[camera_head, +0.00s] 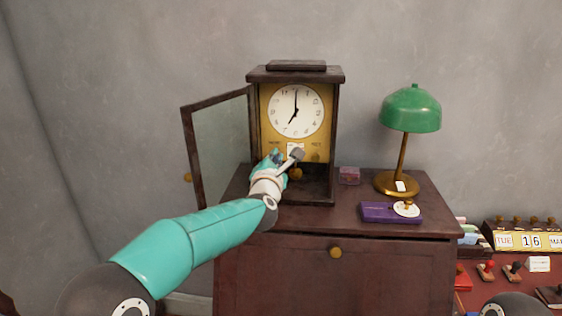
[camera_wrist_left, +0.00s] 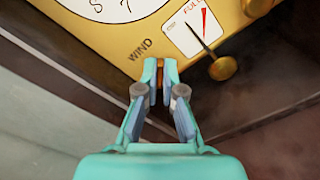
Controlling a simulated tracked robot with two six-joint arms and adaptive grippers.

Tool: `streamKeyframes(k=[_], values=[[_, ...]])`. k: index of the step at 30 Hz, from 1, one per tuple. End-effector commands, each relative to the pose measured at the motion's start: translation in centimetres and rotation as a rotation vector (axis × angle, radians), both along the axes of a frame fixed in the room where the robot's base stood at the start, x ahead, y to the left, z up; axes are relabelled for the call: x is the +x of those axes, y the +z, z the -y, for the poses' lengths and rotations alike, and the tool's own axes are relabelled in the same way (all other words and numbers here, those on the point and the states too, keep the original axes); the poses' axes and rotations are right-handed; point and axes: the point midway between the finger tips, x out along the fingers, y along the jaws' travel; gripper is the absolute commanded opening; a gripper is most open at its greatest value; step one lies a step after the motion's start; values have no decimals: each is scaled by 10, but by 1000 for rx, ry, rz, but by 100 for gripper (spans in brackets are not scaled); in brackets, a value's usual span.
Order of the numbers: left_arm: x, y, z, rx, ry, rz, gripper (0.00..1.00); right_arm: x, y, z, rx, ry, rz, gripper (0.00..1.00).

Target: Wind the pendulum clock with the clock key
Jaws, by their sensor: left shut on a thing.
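The pendulum clock (camera_head: 327,130) stands on a dark wooden cabinet, with its glass door (camera_head: 220,142) swung open to the left. Its gold face plate also shows in the left wrist view (camera_wrist_left: 115,45). My left gripper (camera_head: 276,157) is at the lower left of this plate, just below the word WIND (camera_wrist_left: 140,50). In the left wrist view its fingertips (camera_wrist_left: 160,75) are shut on a small brass piece, the clock key (camera_wrist_left: 160,86), mostly hidden between the fingers. The gauge marked FULL (camera_wrist_left: 194,30) has a dark needle and a red mark. The brass pendulum bob (camera_wrist_left: 223,68) hangs beside it.
On the cabinet top (camera_head: 345,213) are a small box (camera_head: 349,176), a purple box (camera_head: 385,213) with a round white piece, and a green lamp (camera_head: 410,110). A lower red table at right holds stamps and a date block (camera_head: 530,241).

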Motion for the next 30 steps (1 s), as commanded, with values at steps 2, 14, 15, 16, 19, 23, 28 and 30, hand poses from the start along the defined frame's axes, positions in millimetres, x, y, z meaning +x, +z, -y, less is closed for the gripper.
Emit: streamKeyframes(k=[2, 14, 15, 16, 19, 23, 28, 30], values=[[-1, 1, 3, 72, -5, 8, 0, 0, -2, 0, 0, 0, 0, 0], [-1, 1, 3, 452, -4, 39, 0, 0, 0, 0, 0, 0, 0, 0], [-1, 1, 3, 490, -5, 42, 0, 0, 1, 0, 0, 0, 0, 0], [-1, 1, 3, 518, -4, 45, 0, 0, 1, 0, 0, 0, 0, 0], [-1, 1, 4, 610, -5, 52, 0, 0, 3, 0, 0, 0, 0, 0], [-1, 1, 4, 716, -4, 61, 0, 0, 5, 0, 0, 0, 0, 0], [-1, 1, 3, 829, -3, 70, 0, 0, 8, 0, 0, 0, 0, 0], [-1, 1, 3, 864, -2, 74, 0, 0, 9, 0, 0, 0, 0, 0]])
